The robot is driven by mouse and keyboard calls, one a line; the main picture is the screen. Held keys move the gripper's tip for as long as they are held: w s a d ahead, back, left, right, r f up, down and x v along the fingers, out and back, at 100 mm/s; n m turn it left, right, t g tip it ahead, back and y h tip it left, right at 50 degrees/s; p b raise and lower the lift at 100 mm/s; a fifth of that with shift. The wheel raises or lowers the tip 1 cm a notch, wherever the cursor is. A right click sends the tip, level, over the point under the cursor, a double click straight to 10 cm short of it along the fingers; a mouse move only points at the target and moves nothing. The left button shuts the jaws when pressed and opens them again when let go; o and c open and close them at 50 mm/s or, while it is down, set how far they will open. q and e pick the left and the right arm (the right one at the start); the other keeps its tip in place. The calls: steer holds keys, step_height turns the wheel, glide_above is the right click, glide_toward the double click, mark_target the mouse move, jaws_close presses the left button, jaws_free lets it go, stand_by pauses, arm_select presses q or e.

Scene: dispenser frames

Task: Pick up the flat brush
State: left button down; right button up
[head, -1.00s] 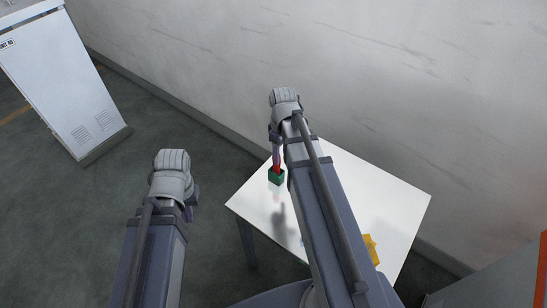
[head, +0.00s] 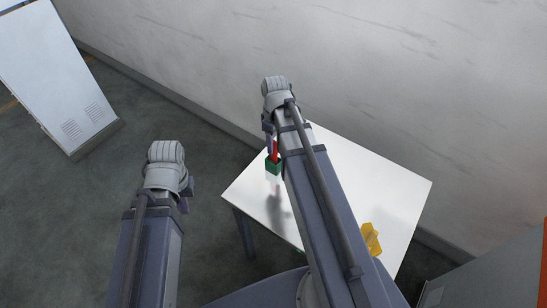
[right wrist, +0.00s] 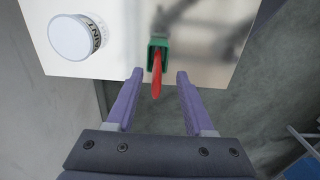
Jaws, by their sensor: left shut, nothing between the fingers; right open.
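The flat brush shows as a red handle (right wrist: 156,80) standing up from a green block-like holder (right wrist: 157,42) near the table edge in the right wrist view. In the head view the red handle (head: 275,151) and the green holder (head: 273,167) are beside my right forearm. My right gripper (right wrist: 160,76) is open. Its fingertips appear on either side of the red handle, with gaps on both sides and no visible contact. My left gripper (head: 187,193) is shut and empty, left of the table. The brush's bristles cannot be made out.
The white table (head: 390,190) stands against the wall. A white paint can (right wrist: 72,38) is on it, hidden in the head view. A yellow object (head: 371,239) lies near the right side of the table. A grey cabinet (head: 50,80) is at far left.

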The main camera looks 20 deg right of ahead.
mark_target(274, 156)
steer(key=f+b, duration=0.3)
steer(key=w+f+b, duration=0.1)
steer(key=f+b, duration=0.1)
steer(key=shift+c, duration=0.2)
jaws_close()
stand_by(0.3)
